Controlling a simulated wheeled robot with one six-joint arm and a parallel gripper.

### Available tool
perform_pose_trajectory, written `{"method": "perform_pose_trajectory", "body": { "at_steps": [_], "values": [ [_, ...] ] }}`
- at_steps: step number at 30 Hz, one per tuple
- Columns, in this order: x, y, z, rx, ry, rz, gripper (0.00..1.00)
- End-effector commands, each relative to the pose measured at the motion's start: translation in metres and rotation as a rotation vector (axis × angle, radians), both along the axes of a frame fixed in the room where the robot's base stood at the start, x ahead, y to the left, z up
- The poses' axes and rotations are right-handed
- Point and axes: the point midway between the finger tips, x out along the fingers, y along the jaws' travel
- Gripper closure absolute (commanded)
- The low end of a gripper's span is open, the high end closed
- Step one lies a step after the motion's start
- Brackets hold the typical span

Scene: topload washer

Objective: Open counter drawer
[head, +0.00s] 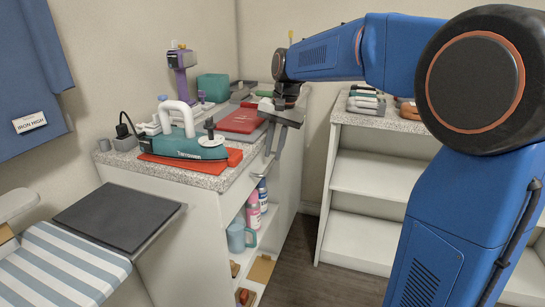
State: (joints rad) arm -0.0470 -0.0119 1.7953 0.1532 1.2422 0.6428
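The counter (178,178) has a speckled stone top and a white body, with open shelves in the side facing the right. A slim dark bar, seemingly the drawer handle (264,171), shows just under the counter top's right edge. The drawer front is seen at a steep angle, and I see no clear gap around it. My gripper (272,151) points down at this edge, close to the bar. Its two grey fingers look apart. I cannot tell whether they touch the bar or straddle it.
A teal iron (190,146) on a red mat, a red case (241,119) and a purple device (182,62) crowd the counter top. A white shelf unit (372,180) stands right, with open floor (310,262) between.

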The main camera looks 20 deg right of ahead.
Motion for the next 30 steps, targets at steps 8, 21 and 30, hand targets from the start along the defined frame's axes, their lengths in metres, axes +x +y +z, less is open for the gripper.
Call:
{"method": "perform_pose_trajectory", "body": {
  "at_steps": [8,21,30],
  "values": [
    [0.003,0.003,-0.023,0.001,0.001,0.000,0.83],
    [0.003,0.004,-0.025,0.000,0.000,0.000,1.00],
    [0.000,0.000,-0.025,0.000,0.000,-0.001,1.00]
  ]
}}
